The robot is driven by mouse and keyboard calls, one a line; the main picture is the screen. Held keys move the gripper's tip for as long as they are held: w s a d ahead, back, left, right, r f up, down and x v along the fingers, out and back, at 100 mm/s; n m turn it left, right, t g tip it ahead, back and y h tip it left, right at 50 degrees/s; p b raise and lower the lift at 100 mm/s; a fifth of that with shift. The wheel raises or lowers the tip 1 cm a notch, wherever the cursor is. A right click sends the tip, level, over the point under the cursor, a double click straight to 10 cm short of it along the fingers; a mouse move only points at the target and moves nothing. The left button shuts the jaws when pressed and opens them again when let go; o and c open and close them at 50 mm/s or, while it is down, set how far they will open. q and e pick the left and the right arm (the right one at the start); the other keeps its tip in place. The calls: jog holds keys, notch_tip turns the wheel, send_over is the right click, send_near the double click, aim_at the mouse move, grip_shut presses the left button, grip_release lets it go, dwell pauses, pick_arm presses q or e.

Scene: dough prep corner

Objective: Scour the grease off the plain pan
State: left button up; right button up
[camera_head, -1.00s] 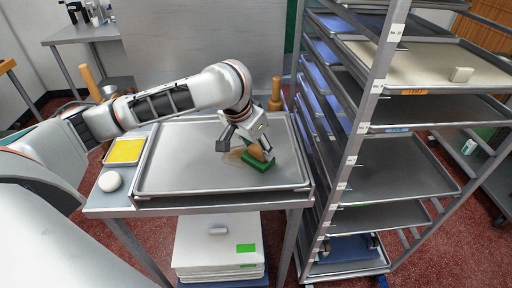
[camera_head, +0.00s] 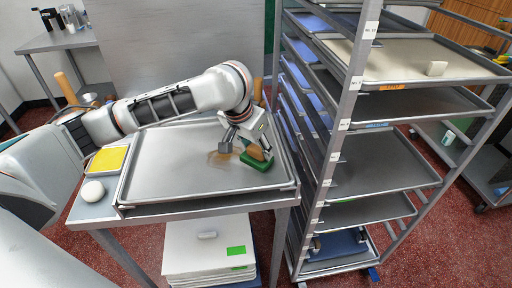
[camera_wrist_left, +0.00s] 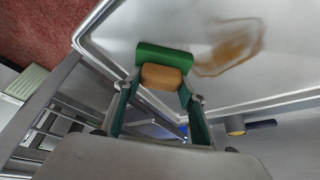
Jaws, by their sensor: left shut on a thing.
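The plain pan (camera_head: 160,175) is a shallow grey metal tray lying on the table. A brown grease smear (camera_head: 221,158) marks its right part and also shows in the left wrist view (camera_wrist_left: 230,50). My left gripper (camera_head: 246,148) is shut on the wooden handle (camera_wrist_left: 160,77) of a green scrubber (camera_head: 257,161). The scrubber's green block (camera_wrist_left: 163,57) is at the pan's surface, just right of the smear in the head view; I cannot tell whether it presses down. My right gripper is not in view.
A tall rack of metal trays (camera_head: 340,145) stands close on the pan's right. A yellow sheet (camera_head: 108,160) and a white ball (camera_head: 93,190) lie left of the pan. A wooden upright piece (camera_head: 258,91) stands behind. White boxes (camera_head: 207,262) are stacked below.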

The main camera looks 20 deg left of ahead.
aim_at(244, 155)
pick_arm(q)
jog(key=shift+s+a, duration=0.55)
jog(key=shift+a, duration=0.35)
jog(key=shift+s+a, duration=0.55)
jog(key=shift+a, duration=0.35)
jog(key=shift+a, duration=0.1)
jog(key=shift+s+a, duration=0.55)
jog(key=shift+a, duration=0.3)
jog(key=shift+s+a, duration=0.5)
jog(key=shift+a, duration=0.3)
jog(key=shift+s+a, duration=0.55)
jog(key=shift+a, duration=0.35)
jog(key=shift+s+a, duration=0.55)
jog(key=shift+a, duration=0.3)
jog(key=shift+r, duration=0.6)
